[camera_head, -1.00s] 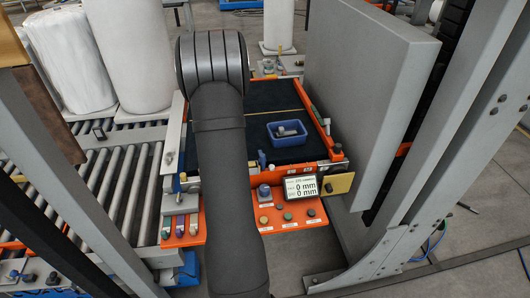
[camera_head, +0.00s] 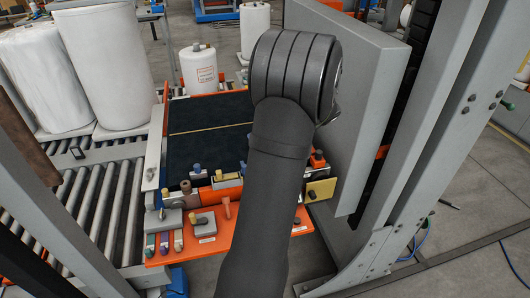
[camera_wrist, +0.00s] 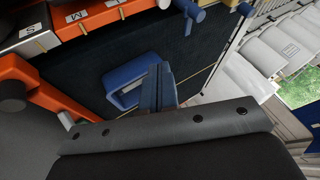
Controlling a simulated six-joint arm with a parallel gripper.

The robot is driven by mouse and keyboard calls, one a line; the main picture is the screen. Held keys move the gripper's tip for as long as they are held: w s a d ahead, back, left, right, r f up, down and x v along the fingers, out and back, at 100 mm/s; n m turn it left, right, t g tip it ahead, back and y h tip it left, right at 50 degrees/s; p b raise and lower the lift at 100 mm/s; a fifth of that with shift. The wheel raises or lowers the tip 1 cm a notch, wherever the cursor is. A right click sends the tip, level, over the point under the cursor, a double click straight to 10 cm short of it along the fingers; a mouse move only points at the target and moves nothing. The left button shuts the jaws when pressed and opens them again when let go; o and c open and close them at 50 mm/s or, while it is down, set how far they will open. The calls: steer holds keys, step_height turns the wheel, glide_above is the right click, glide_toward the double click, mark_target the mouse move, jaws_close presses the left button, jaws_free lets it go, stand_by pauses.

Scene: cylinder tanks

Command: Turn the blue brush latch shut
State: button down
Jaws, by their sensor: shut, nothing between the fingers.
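A blue upright peg (camera_head: 196,168), which looks like the brush latch, stands at the near edge of the dark bed in the head view. In the wrist view a blue knobbed handle (camera_wrist: 190,14) shows at the top edge, apart from my gripper; I cannot tell for sure that it is the same part. My gripper (camera_wrist: 158,84) is shut and empty, above the dark bed and in front of a blue tray (camera_wrist: 122,88). In the head view my arm hides the gripper and the tray.
The dark bed (camera_head: 208,115) is mostly clear on its left. Blocks marked S (camera_wrist: 38,28) and M (camera_wrist: 75,18) line its edge. An orange panel (camera_head: 215,246) with knobs is in front. A tall grey plate (camera_head: 372,95) stands close on the right.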

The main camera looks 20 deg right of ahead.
steer(key=w+a+f, duration=0.3)
steer(key=a+f, duration=0.4)
steer(key=a, duration=0.1)
steer(key=shift+w+a, duration=0.15)
